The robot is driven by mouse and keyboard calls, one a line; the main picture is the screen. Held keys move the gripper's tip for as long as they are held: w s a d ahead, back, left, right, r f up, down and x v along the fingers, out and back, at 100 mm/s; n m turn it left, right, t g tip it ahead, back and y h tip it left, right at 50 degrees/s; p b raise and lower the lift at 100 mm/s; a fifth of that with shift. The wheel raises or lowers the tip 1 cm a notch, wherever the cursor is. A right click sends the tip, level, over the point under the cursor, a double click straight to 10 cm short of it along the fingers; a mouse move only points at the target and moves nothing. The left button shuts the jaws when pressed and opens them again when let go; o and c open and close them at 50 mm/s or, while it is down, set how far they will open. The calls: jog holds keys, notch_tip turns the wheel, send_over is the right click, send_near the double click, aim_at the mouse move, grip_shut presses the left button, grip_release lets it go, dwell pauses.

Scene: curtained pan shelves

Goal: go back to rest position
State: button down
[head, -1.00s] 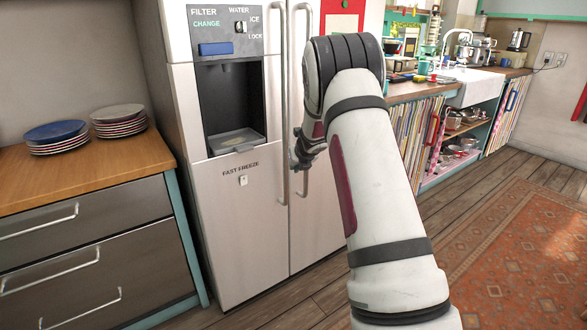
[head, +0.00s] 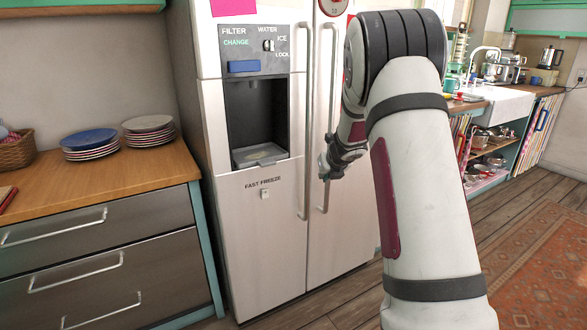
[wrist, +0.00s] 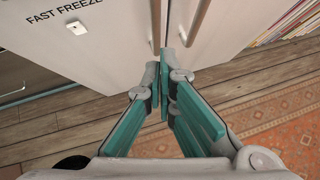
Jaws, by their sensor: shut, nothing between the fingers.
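My gripper (head: 325,168) is in front of the fridge (head: 262,225), near its two long vertical handles (head: 329,120). My arm is folded, with its upper part raised in the right half of the head view. In the wrist view my gripper (wrist: 164,90) has its fingertips together with nothing between them. It points at the lower fridge doors, and the handle ends (wrist: 196,22) show just beyond the tips. I cannot tell the exact gap between fingertips and handles.
A wooden counter (head: 110,180) with plate stacks (head: 90,145) and drawers stands left of the fridge. Curtained pan shelves (head: 488,158) and a white sink (head: 492,102) are at the right. Wooden floor and a red rug (head: 545,265) lie open at the lower right.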

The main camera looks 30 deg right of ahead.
jog(key=s+a+r+m+h+p, duration=0.1)
jog(key=s+a+r+m, duration=0.15)
jog(key=r, duration=0.25)
jog(key=s+a+r+m+h+p, duration=0.1)
jog(key=r+m, duration=0.3)
jog(key=r, duration=0.2)
jog(key=s+a+r+m+h+p, duration=0.1)
jog(key=s+r+m, duration=0.15)
jog(key=r, duration=0.25)
jog(key=s+a+r+m+p, duration=0.2)
jog(key=s+a+r+m, duration=0.3)
jog(key=s+r+m, duration=0.35)
jog(key=s+a+m+g+y+p, duration=0.1)
jog(key=s+a+m, duration=0.4)
jog(key=s, duration=0.6)
jog(key=s+a+f+m+g+y+p, duration=0.1)
jog(key=s+a+m+g+y+p, duration=0.1)
jog(key=s+a+m, duration=0.3)
jog(key=s+a+m+g+y+p, duration=0.1)
jog(key=s+a+m, duration=0.4)
jog(key=s+a, duration=0.6)
jog(key=s+y+p, duration=0.1)
jog(key=s, duration=0.5)
jog(key=shift+a+f+y, duration=0.3)
jog(key=shift+a+f, duration=0.05)
jog(key=shift+f, duration=0.05)
